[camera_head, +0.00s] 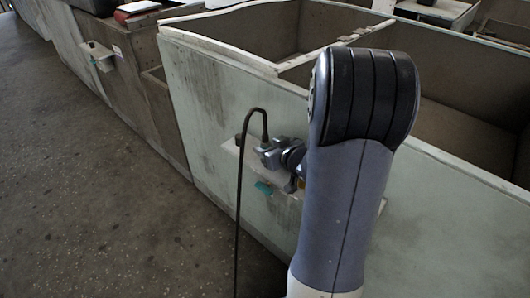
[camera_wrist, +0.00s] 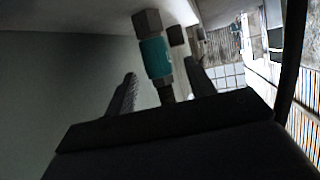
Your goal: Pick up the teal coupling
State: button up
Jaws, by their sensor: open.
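The teal coupling (camera_wrist: 155,58) has a teal middle band, a grey block-like end and a narrower dark end. In the wrist view it lies between the two fingers of my gripper (camera_wrist: 161,68), with space on both sides. My gripper is open and empty. In the head view a teal piece (camera_head: 264,188) shows just below my gripper (camera_head: 268,155), against the pale ledge. My arm hides much of this area, and I cannot tell whether the fingers touch the coupling.
The pale ledge (camera_head: 230,149) juts from the side of a large worn bin (camera_head: 205,105). A small dark block (camera_wrist: 176,35) sits beside the coupling. A dark cable (camera_head: 239,215) arches down near my gripper. The floor (camera_head: 90,190) at the left is clear.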

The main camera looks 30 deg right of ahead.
aim_at(262, 144)
jog(key=x, duration=0.4)
jog(key=shift+f+b, duration=0.15)
jog(key=shift+b, duration=0.25)
jog(key=shift+c, duration=0.4)
grip_shut()
